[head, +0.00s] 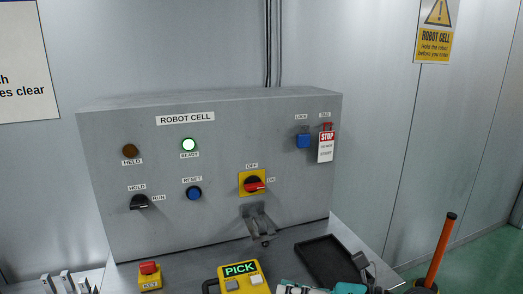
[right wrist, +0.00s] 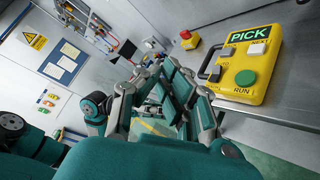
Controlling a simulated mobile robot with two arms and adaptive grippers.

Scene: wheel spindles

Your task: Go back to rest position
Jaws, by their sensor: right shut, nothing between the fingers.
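My right gripper (right wrist: 158,78) reaches away from the camera in the right wrist view, its grey and teal fingers shut with nothing held. It is left of the yellow PICK box (right wrist: 238,66) and apart from it. In the head view, teal and grey parts of my right arm (head: 345,288) show at the bottom edge, in front of the black tray. My left gripper is not clearly seen in either view.
A red stop button (head: 149,268), the PICK box (head: 240,270) and a black tray (head: 322,258) are on the table. An orange post (head: 440,252) stands right.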

